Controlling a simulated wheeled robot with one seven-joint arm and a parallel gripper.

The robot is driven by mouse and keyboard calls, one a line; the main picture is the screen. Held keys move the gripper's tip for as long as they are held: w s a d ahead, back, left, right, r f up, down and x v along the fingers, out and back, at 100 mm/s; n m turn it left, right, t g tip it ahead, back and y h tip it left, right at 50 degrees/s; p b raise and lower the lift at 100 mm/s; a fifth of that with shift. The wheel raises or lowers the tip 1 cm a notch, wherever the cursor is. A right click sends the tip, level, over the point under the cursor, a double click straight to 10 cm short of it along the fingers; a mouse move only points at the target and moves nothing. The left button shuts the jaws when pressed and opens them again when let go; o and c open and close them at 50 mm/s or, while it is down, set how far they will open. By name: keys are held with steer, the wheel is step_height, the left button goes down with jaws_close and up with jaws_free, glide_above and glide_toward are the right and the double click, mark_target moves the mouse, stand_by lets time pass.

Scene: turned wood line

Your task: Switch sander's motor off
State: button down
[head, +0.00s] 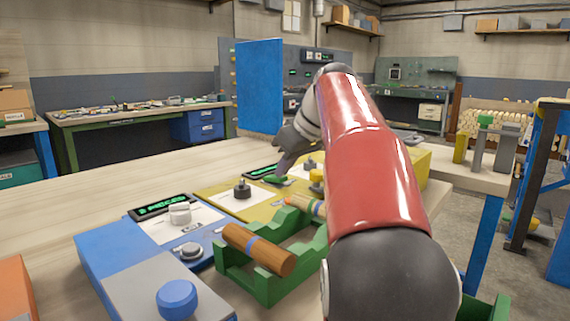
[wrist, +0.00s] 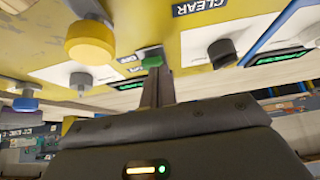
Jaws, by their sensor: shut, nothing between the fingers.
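A yellow machine housing (head: 235,208) stands on the bench; I cannot read a name marking it as the sander. A small green switch (wrist: 152,60) is on it, beside small dark labels, one of which seems to read ON. My gripper (wrist: 153,76) is shut and empty, with its fingertips at the green switch, touching or very close. In the head view, my gripper (head: 281,168) reaches down to the green piece (head: 275,179). A yellow knob (wrist: 90,42) and a black knob (wrist: 222,53) sit on either side. The switch's exact position is partly hidden by the fingers.
A blue machine (head: 120,245) with a lit display (head: 163,207) and a blue knob (head: 177,298) stands at the left. A blue panel (head: 259,86) stands behind.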

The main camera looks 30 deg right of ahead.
steer(key=shift+s+f+t+b, duration=0.15)
steer(key=shift+f+t+b, duration=0.15)
steer(key=shift+f+b, duration=0.55)
steer(key=b, duration=0.3)
steer(key=shift+s+d+f+t+y, duration=0.2)
steer(key=shift+f+t+y, duration=0.1)
steer(key=shift+t, duration=0.1)
steer(key=shift+a+r, duration=0.1)
steer(key=shift+r, duration=0.4)
steer(key=shift+r+p, duration=0.75)
steer(key=shift+p, duration=0.2)
